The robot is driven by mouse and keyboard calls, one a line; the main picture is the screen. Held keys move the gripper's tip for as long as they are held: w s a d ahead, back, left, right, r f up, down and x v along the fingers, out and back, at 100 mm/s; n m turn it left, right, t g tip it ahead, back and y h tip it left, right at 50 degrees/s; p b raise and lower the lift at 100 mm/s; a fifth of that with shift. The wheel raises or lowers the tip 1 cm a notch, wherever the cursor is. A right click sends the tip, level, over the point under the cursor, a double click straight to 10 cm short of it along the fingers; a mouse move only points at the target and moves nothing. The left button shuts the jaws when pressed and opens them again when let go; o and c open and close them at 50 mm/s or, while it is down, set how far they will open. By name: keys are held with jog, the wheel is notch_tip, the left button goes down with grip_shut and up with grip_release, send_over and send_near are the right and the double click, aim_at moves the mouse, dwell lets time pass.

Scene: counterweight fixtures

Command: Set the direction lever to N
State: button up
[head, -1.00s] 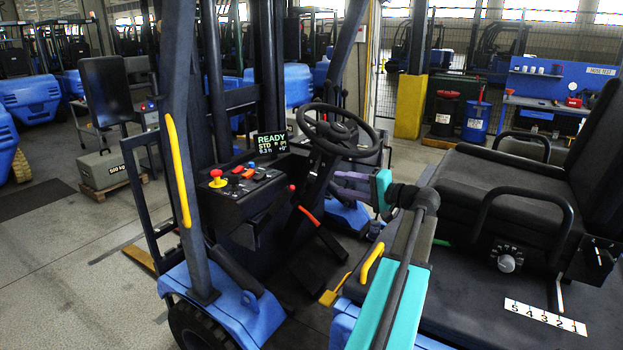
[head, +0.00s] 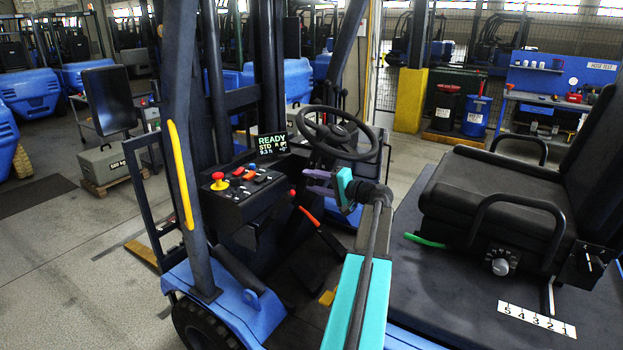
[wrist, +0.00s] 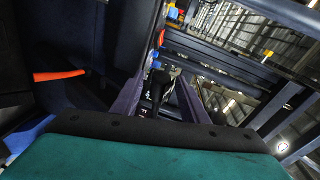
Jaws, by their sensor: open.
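In the wrist view my gripper (wrist: 166,82) is open. Between its fingers shows a dark panel with small white marks (wrist: 147,96), too small to read surely, and a dark stalk beside it that may be the direction lever. I cannot tell which position it is in. The display (head: 271,143) reads READY and STD; its small letters are unclear.
The console top carries a red knob on yellow (head: 219,181) and several small coloured controls. An orange-handled lever (head: 308,214) stands below my gripper; it also shows in the wrist view (wrist: 60,75). The black seat (head: 490,190) is to the right.

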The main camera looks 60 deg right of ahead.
jog(key=shift+w, duration=0.45)
grip_shut()
jog(key=shift+s+d, duration=0.1)
